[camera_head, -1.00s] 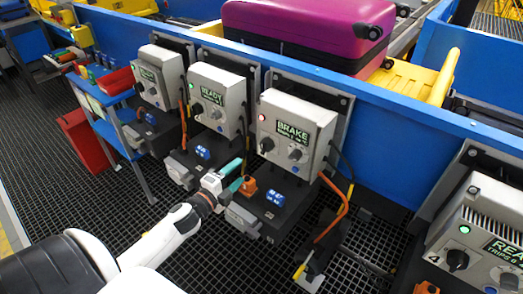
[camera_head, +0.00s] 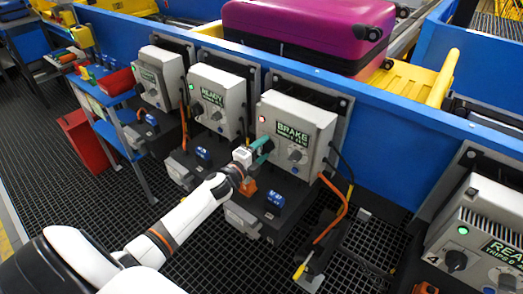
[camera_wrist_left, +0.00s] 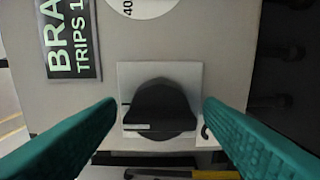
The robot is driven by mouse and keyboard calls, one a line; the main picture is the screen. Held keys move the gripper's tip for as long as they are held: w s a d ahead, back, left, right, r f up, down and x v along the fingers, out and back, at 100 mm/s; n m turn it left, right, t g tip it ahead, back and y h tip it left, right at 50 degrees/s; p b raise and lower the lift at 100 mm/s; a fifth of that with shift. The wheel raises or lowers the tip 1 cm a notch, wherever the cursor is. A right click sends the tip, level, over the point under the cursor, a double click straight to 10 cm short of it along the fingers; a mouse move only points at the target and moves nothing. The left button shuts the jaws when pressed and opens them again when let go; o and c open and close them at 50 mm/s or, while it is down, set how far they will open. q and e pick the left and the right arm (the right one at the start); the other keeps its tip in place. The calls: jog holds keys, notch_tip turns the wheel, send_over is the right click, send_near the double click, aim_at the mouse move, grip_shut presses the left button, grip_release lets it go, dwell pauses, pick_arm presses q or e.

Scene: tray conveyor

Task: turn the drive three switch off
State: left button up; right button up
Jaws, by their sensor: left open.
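The drive box with the BRAKE display (camera_head: 294,132) is a grey cabinet on the blue conveyor side wall, just left of the box marked 4. Its black rotary switch (camera_wrist_left: 158,108) shows in the left wrist view, between and beyond the fingertips, on a pale square plate. In the head view my fingers mostly cover that switch. My left gripper (camera_head: 264,150) is open at the box's lower left front, its teal fingers pointing at the switch. In the wrist view the fingers (camera_wrist_left: 160,118) stand either side of the knob, with gaps. My right gripper is not in view.
A READY box (camera_head: 214,100) stands to the left, and box 4 (camera_head: 482,238) to the right. A grey dial (camera_head: 296,155) sits right of the switch. Orange cables (camera_head: 335,205) hang below. A magenta suitcase (camera_head: 308,28) lies behind the wall.

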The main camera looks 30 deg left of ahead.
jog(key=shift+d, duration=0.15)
pick_arm(q)
jog(key=shift+c, duration=1.1)
jog(key=c, duration=0.8)
jog(key=shift+o, duration=0.2)
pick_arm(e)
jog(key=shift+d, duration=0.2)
